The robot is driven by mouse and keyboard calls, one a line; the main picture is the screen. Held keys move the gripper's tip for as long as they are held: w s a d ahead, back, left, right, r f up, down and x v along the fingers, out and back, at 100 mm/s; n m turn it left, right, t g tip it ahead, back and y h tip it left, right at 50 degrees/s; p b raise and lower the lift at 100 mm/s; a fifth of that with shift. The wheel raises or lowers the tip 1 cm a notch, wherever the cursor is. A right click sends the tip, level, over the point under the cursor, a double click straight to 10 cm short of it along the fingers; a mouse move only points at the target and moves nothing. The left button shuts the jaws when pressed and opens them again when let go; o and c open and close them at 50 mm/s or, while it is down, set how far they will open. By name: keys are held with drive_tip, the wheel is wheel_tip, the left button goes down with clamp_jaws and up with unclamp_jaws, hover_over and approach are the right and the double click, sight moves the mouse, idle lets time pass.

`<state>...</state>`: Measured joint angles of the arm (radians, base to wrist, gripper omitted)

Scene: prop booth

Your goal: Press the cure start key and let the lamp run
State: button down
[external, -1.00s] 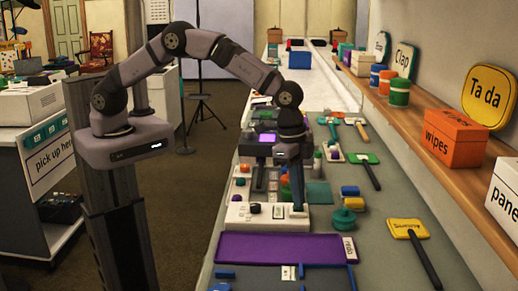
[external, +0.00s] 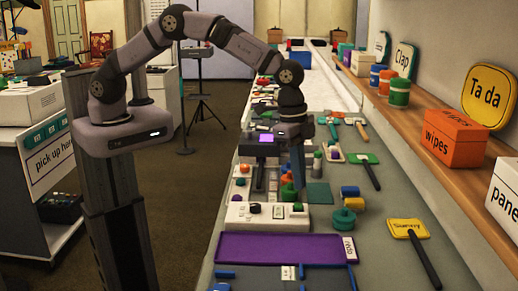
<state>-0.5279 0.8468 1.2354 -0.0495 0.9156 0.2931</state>
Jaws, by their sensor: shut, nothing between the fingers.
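A white control box (external: 240,217) stands on the bench behind the purple tray. It has a dark purple knob (external: 255,208) on its left part and a small green key (external: 297,207) on its right part. Which control is the cure start key cannot be read. My gripper (external: 299,186) is shut and empty, pointing down just above the green key, apart from it. A dark lamp-like unit (external: 262,149) with a purple patch on top stands behind the box. Whether it is lit cannot be told.
A purple tray (external: 285,247) lies in front of the box. A green round container (external: 343,218), a dark green mat (external: 319,193) and a yellow sign paddle (external: 408,229) lie to the right. A wall shelf (external: 440,180) with boxes runs along the right.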

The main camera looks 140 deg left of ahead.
wheel_tip(320, 180, up, 3)
drive_tip(key=shift+r+p, duration=0.1)
drive_tip(key=shift+p, duration=0.8)
drive_tip(key=s+d+r+m+b, duration=0.15)
drive_tip(key=s+d, duration=0.25)
drive_tip(key=d, duration=0.4)
drive_tip(key=s+d+r, duration=0.2)
drive_tip(key=s+d, duration=0.2)
drive_tip(key=d, duration=0.5)
drive_tip(key=s+d+f+g, duration=0.1)
drive_tip(key=s+d, duration=0.4)
drive_tip(key=s, duration=0.4)
drive_tip(key=s+d+f+m, duration=0.1)
drive_tip(key=s+d, duration=0.4)
drive_tip(key=s, duration=0.5)
drive_tip(key=shift+d+f+g, duration=0.3)
drive_tip(key=shift+f+g, duration=0.05)
drive_tip(key=shift+g, duration=0.05)
drive_tip(key=shift+m, duration=0.25)
idle(2.7)
